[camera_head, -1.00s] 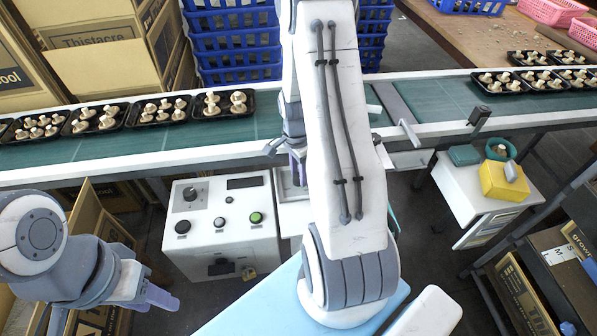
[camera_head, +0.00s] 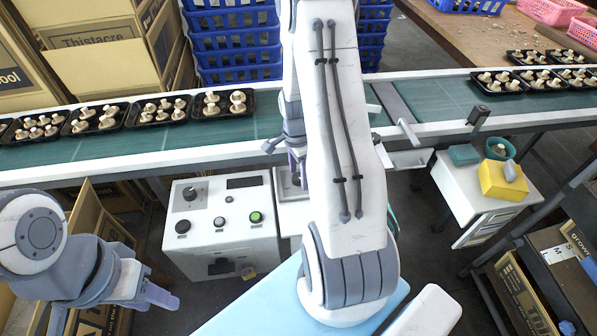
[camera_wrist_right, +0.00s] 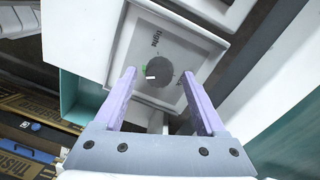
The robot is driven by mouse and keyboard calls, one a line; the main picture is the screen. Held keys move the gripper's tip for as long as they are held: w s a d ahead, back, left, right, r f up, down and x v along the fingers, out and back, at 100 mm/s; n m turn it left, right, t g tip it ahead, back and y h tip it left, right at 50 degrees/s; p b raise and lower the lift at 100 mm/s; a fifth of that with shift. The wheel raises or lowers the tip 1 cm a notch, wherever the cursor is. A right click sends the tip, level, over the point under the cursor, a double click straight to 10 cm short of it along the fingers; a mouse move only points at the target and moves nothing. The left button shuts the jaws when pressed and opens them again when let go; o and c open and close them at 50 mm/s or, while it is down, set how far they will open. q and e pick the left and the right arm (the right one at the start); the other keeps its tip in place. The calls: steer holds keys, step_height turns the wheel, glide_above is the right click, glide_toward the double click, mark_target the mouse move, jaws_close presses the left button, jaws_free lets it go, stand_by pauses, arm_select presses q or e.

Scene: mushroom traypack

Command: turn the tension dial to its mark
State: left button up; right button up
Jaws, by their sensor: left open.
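In the right wrist view the tension dial (camera_wrist_right: 160,71) is a round dark grey knob on a pale panel (camera_wrist_right: 190,50) lettered "tight". A short white pointer line shows at its left side, close to a small green mark (camera_wrist_right: 144,69) on the panel. My right gripper (camera_wrist_right: 159,74) is open, one lilac finger on each side of the dial, with visible gaps. In the head view my right arm hides the dial, and only part of that gripper shows by the conveyor edge. My left gripper (camera_head: 108,308) is open and empty at the lower left.
A white control box (camera_head: 222,225) with a knob and buttons stands below the conveyor (camera_head: 265,118). Black trays of mushrooms (camera_head: 224,104) sit on the belt. A white cabinet (camera_head: 455,195) with a yellow box (camera_head: 502,182) stands to the right. Cartons (camera_head: 95,55) and blue crates (camera_head: 235,45) are behind.

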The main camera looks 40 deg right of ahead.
mark_target(297, 174)
step_height(297, 174, up, 10)
steer(key=p, duration=0.1)
steer(key=shift+w+r, duration=0.25)
steer(key=shift+w, duration=0.05)
stand_by(0.6)
steer(key=s+a+r+n+p, duration=0.1)
steer(key=a+r+n, duration=0.25)
steer(key=a, duration=0.25)
steer(key=a+r+n+p, duration=0.1)
steer(key=a+r+n, duration=0.2)
steer(key=a+n, duration=0.3)
steer(key=s+a+r+n+p, duration=0.1)
steer(key=a+r+n+p, duration=0.2)
steer(key=a, duration=0.4)
steer(key=s+a+r+n+p, duration=0.1)
steer(key=s+a+r+n, duration=0.2)
steer(key=s+a+n, duration=0.3)
steer(key=s+a+r+n+p, duration=0.1)
steer(key=s+a+r+n, duration=0.3)
steer(key=s+n, duration=0.5)
steer(key=shift+s+a+r+t+y, duration=0.2)
steer(key=shift+a+t+y, duration=0.15)
steer(key=shift+a, duration=0.85)
